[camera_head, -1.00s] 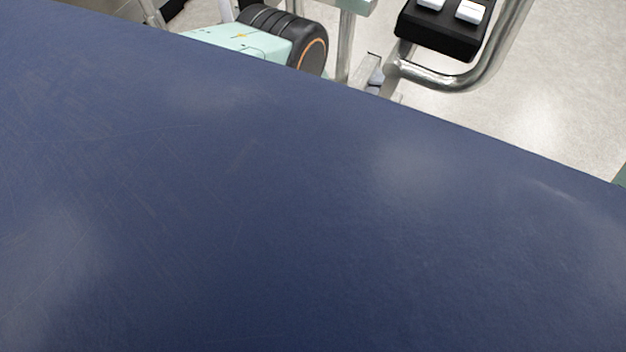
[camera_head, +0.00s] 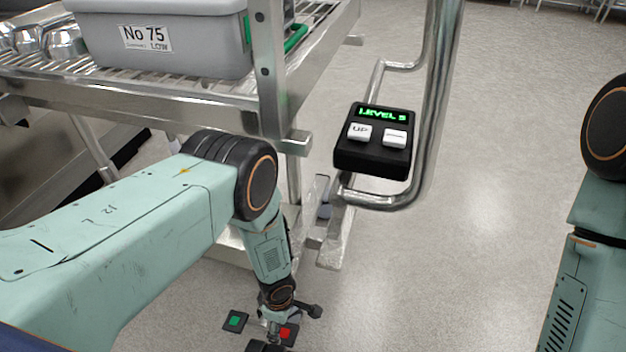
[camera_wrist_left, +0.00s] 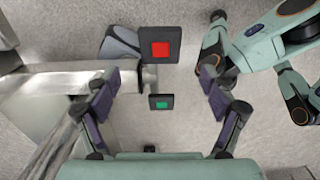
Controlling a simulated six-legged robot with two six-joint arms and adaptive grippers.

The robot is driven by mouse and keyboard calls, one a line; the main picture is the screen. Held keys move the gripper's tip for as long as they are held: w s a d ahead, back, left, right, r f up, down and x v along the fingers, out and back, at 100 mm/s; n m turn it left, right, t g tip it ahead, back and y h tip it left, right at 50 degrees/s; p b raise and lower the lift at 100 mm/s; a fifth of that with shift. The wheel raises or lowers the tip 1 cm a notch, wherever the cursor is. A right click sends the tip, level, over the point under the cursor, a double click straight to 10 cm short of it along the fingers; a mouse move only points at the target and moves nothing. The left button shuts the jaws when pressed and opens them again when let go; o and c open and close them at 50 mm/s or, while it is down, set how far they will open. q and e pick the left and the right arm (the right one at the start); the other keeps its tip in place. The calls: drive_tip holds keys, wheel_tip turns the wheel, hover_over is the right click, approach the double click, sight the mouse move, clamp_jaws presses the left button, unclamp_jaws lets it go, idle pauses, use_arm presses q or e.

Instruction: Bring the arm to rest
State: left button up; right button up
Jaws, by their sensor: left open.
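My left arm (camera_head: 130,235) comes in from the left in the head view, bends at a black joint and hangs down beside the metal rack. Its gripper (camera_head: 280,320) is small at the bottom edge, partly cut off. In the left wrist view the left gripper (camera_wrist_left: 158,82) is open and its fingers stand wide apart with nothing held. A dark plate with a red square (camera_wrist_left: 160,50) and one with a green square (camera_wrist_left: 160,103) show beyond the gap. Part of my right arm (camera_head: 575,265) is at the right edge; its gripper is not seen.
A metal rack (camera_head: 200,104) holding a grey bin (camera_head: 180,50) marked No 75 stands at upper left. A black control box (camera_head: 372,155) reading LEVEL 5, with white buttons, sits by a bent metal rail (camera_head: 440,110). Open floor (camera_head: 500,130) lies to the right.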

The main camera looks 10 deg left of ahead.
sight(285, 333)
use_arm(q)
drive_tip(key=shift+f, duration=0.1)
drive_tip(key=shift+f, duration=3.9)
